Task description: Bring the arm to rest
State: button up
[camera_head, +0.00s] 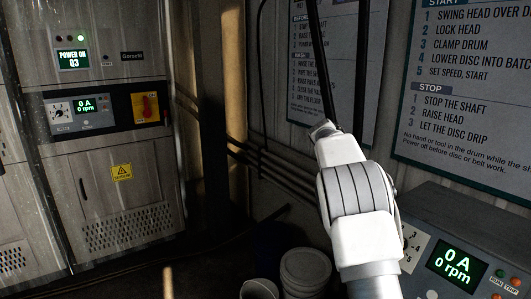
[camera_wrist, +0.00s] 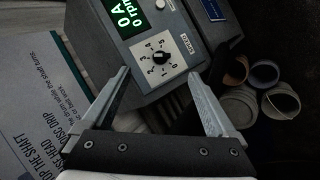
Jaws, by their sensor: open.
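My gripper (camera_wrist: 161,98) shows in the wrist view with its two fingers spread wide and nothing between the tips. A grey control box (camera_wrist: 160,65) lies beyond the fingers, with a dial marked with numbers and a green display reading 0 A and 0 rpm. In the head view my arm rises from the lower right. Its far end points up in front of the wall, and the gripper fingers cannot be made out there. The same control box (camera_head: 416,237) stands at the lower right of the head view, beside my arm.
A grey cabinet (camera_head: 100,190) with a red switch on yellow (camera_head: 145,107) stands at left. Instruction boards (camera_head: 470,90) hang on the wall. White buckets (camera_head: 305,270) stand on the floor below my arm, and buckets (camera_wrist: 280,102) show at right in the wrist view.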

jog(key=s+a+r+n+t+y, duration=0.1)
jog(key=s+a+r+t+y, duration=0.2)
jog(key=s, duration=0.6)
jog(key=s+a+r+t+y, duration=0.15)
jog(key=s+a+r, duration=0.35)
jog(key=s, duration=0.5)
jog(key=s+a+f+t+y, duration=0.1)
jog(key=s+a+f, duration=0.1)
jog(key=s, duration=0.7)
jog(key=s+a+f+n+t+y, duration=0.1)
jog(key=s+a+f+y, duration=0.1)
jog(key=s+a, duration=0.3)
jog(key=s, duration=0.4)
jog(key=shift+f, duration=0.3)
jog(key=shift+s+a+f, duration=0.1)
jog(key=shift+s+f, duration=0.2)
jog(key=shift+c, duration=0.3)
